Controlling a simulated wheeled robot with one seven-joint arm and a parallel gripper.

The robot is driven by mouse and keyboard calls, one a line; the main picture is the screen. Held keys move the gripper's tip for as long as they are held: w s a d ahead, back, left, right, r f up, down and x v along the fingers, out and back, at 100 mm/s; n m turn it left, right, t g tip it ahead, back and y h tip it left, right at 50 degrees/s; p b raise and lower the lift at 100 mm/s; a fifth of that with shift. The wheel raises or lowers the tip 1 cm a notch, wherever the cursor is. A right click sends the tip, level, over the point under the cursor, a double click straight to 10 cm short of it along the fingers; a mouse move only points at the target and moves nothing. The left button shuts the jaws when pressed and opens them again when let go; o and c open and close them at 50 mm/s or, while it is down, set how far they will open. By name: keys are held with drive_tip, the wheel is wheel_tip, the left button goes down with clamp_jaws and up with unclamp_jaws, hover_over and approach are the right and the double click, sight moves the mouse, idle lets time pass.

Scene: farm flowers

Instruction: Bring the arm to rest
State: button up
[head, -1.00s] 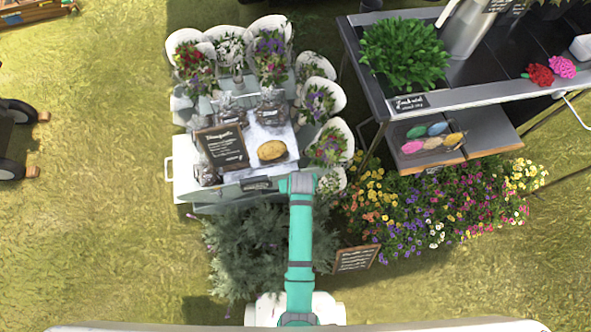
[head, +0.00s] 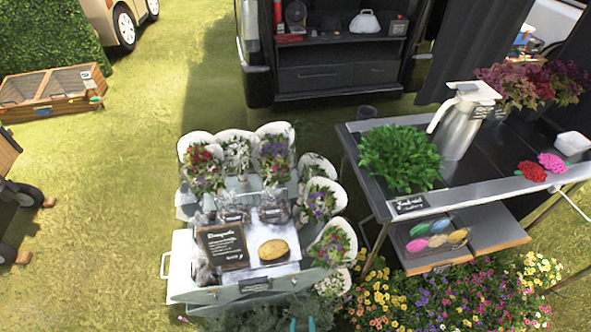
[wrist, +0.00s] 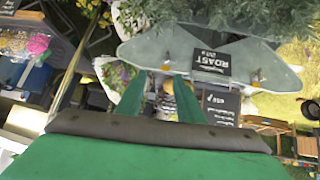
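My gripper (wrist: 170,85) shows in the wrist view, with two green fingers spread apart and no object visible between them. It points toward the flower cart, whose pale metal edge carries a dark "ROAST" sign (wrist: 211,63). In the head view only a small teal bit of my arm (head: 302,325) shows at the bottom edge. The gripper itself cannot be made out there.
A flower cart (head: 180,270) holds wrapped bouquets (head: 325,200), a chalkboard sign (head: 222,247) and a round loaf (head: 273,250). A dark table (head: 465,183) with a metal jug (head: 465,120) stands right. Colourful flowers (head: 440,300) grow below it.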

drive_tip(key=s+r+t, duration=0.2)
drive_tip(key=s+r, duration=0.3)
drive_tip(key=r, duration=0.3)
drive_tip(key=s+a+r+m+t, duration=0.1)
drive_tip(key=s+r+t, duration=0.1)
drive_tip(key=s+r, duration=0.3)
drive_tip(key=s+a+r+t, duration=0.1)
drive_tip(key=s+r, duration=0.3)
drive_tip(key=r, duration=0.8)
drive_tip(key=shift+s+r+t, duration=0.4)
drive_tip(key=shift+t, duration=0.2)
drive_tip(key=shift+a, duration=0.1)
